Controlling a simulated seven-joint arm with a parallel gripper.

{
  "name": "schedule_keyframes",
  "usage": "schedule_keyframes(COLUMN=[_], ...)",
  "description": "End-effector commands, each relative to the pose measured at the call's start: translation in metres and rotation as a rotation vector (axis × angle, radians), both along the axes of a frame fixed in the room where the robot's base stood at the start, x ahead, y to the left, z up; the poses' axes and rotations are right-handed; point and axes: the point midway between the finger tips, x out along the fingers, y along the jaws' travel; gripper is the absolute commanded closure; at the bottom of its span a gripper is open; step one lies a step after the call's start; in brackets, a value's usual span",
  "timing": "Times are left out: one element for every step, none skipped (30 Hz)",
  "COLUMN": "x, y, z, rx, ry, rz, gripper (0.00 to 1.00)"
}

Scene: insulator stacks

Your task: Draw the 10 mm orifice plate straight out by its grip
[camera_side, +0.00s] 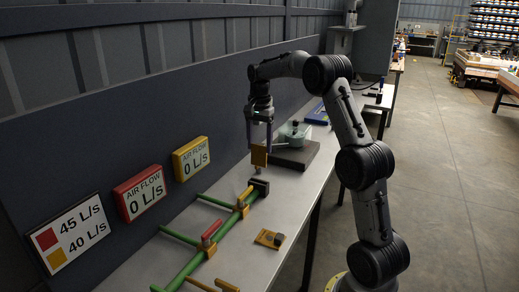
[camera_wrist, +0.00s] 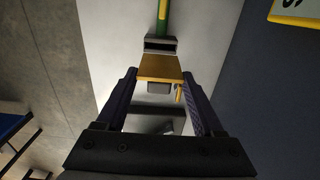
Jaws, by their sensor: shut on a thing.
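A yellow plate (camera_side: 259,157), which I take to be the orifice plate, hangs upright between the fingers of my gripper (camera_side: 260,146). Its size marking cannot be read. In the wrist view the yellow plate (camera_wrist: 159,67) shows between the fingertips of my gripper (camera_wrist: 158,77), which is shut on it. The plate is above the table, near the dark block (camera_side: 260,186) at the far end of the green pipe (camera_side: 224,237), and looks clear of the pipe. A yellow holder (camera_side: 242,207) and a red piece (camera_side: 211,230) in another holder stand along the pipe.
A yellow base with a grey part (camera_side: 270,238) lies on the table (camera_side: 240,262) right of the pipe. A dark box (camera_side: 296,155) with a clear container (camera_side: 294,133) stands behind. Wall signs read 0 L/s on red (camera_side: 140,192) and yellow (camera_side: 191,158), and 45 and 40 L/s on white (camera_side: 71,233).

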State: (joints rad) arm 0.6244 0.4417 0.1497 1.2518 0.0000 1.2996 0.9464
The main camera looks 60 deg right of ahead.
Motion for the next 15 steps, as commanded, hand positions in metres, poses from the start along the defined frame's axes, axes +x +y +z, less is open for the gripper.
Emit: schedule_keyframes(x=[0.0,0.0,0.0,0.001,0.001,0.001,0.0,0.0,0.0,0.0,0.0,0.0,0.0,0.0,0.0], y=[0.0,0.0,0.0,0.0,0.0,0.0,0.0,0.0,0.0,0.0,0.0,0.0,0.0,0.0,0.0], z=[0.003,0.004,0.005,0.006,0.007,0.009,0.01,0.011,0.012,0.014,0.015,0.016,0.017,0.018,0.019], rx=[-0.001,-0.002,-0.002,-0.002,-0.002,-0.002,-0.002,-0.002,-0.002,-0.002,-0.002,-0.002,-0.002,-0.002,-0.002], ry=[-0.002,-0.002,-0.003,-0.003,-0.003,-0.003,-0.003,-0.003,-0.003,-0.003,-0.003,-0.003,-0.003,-0.003,-0.002], rz=[0.0,0.0,0.0,0.0,0.0,0.0,0.0,0.0,0.0,0.0,0.0,0.0,0.0,0.0,0.0], gripper=[0.92,0.92,0.92,0.92,0.92,0.92,0.92,0.92,0.92,0.92,0.92,0.92,0.92,0.92,0.92])
